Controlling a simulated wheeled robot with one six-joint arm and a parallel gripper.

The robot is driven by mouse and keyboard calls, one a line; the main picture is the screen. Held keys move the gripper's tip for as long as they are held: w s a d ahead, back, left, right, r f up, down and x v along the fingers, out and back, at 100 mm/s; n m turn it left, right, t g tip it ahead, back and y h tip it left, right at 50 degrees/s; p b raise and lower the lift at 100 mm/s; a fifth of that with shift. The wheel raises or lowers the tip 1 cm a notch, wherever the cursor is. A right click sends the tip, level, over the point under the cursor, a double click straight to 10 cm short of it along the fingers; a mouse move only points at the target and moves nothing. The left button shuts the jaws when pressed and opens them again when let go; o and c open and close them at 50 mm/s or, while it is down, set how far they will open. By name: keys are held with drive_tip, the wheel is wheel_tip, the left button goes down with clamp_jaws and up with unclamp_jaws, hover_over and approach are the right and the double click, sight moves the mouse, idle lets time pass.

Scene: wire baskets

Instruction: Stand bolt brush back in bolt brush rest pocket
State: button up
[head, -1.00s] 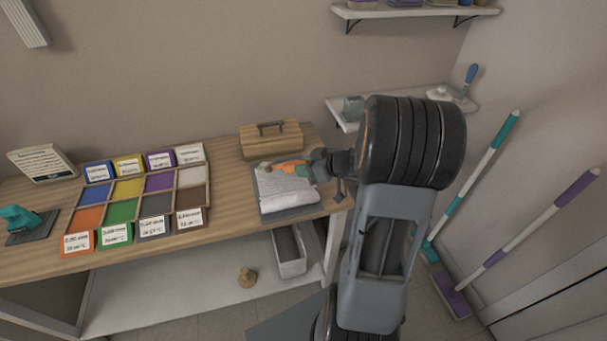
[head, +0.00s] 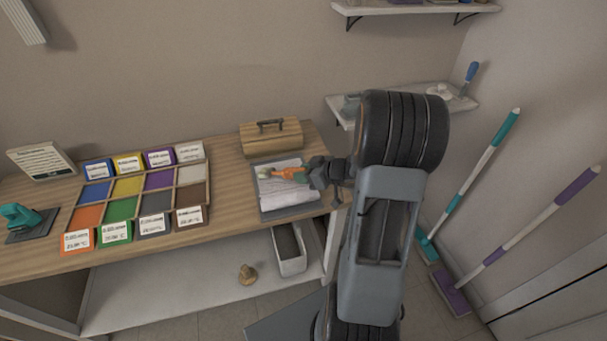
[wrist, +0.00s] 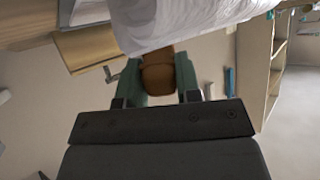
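An orange piece with a pale end, seemingly the bolt brush (head: 287,173), lies roughly level at my gripper (head: 308,174), over the grey tray with white cloth. In the wrist view its orange-brown body (wrist: 158,72) sits between my two green fingers, which appear to touch both sides. My gripper looks shut on it. The brush's far end is hidden in the wrist view. I cannot make out for certain which thing is the bolt brush rest; a small grey-blue holder (head: 350,105) stands on the wall shelf, partly behind my arm.
The grey tray (head: 291,212) lies on the wooden bench, in front of a wooden box (head: 271,137) with a handle. Coloured bins (head: 140,190) fill the bench's left part. A blue-handled tool (head: 471,72) stands on the shelf at right. Mops lean on the right wall.

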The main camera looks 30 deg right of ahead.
drive_tip(key=o, duration=0.5)
drive_tip(key=shift+c, duration=0.2)
drive_tip(key=shift+r, duration=0.1)
drive_tip(key=shift+r+p, duration=0.4)
drive_tip(key=shift+p, duration=0.35)
drive_tip(key=b+v, duration=0.2)
drive_tip(key=v, duration=0.8)
drive_tip(key=s+a+r+m+g+h, duration=0.2)
drive_tip(key=s+a+m+g+h, duration=0.1)
drive_tip(key=a, duration=0.5)
drive_tip(key=s+a+r+m+g+h, duration=0.2)
drive_tip(key=s+a+m+g+h, duration=0.1)
drive_tip(key=s+a, duration=0.3)
drive_tip(key=shift+a+g+h, duration=0.3)
drive_tip(key=shift+a+h, duration=0.2)
drive_tip(key=shift+a, duration=0.55)
drive_tip(key=shift+c, duration=0.5)
